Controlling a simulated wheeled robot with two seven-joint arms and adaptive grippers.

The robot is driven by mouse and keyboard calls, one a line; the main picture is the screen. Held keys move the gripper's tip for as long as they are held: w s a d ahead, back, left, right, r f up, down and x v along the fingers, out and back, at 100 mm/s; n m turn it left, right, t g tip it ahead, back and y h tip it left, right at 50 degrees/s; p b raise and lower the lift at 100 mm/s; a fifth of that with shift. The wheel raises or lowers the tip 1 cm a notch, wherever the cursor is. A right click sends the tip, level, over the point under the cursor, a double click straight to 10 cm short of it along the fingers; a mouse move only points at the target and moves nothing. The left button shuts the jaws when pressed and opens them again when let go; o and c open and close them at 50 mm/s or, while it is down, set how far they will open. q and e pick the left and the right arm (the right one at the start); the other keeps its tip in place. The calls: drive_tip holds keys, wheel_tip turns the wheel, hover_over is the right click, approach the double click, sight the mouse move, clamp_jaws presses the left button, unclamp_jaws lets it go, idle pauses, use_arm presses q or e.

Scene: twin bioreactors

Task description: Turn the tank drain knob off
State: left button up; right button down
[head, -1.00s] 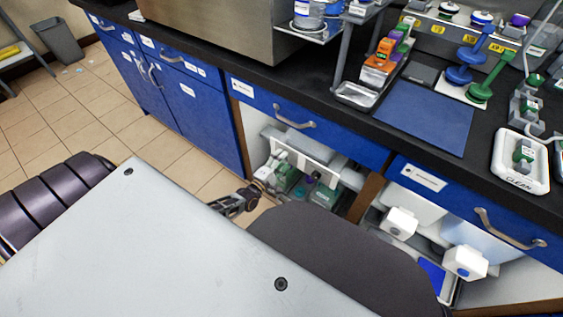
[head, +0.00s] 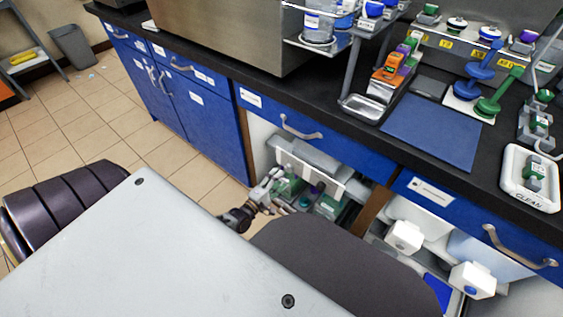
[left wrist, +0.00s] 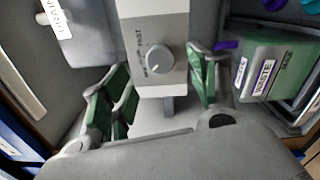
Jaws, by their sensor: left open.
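The tank drain knob (left wrist: 159,57) is a round light-grey dial with a pointer mark, on a pale grey panel (left wrist: 155,20) in the left wrist view. In the head view my left gripper (head: 270,190) is at the open bay under the counter. The knob is not discernible there. My right gripper is out of view.
A green box labelled WASTE (left wrist: 262,75) sits close right of the fingers, and a grey labelled container (left wrist: 85,30) is at left. The bay lies below a blue drawer (head: 310,128). White-capped containers (head: 403,236) fill the bay to the right. Open floor (head: 100,120) is at left.

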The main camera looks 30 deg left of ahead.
use_arm(q)
drive_tip(key=shift+s+a, duration=0.15)
drive_tip(key=shift+s, duration=1.3)
drive_tip(key=shift+s+a, duration=0.1)
drive_tip(key=shift+s, duration=1.35)
drive_tip(key=shift+m, duration=0.3)
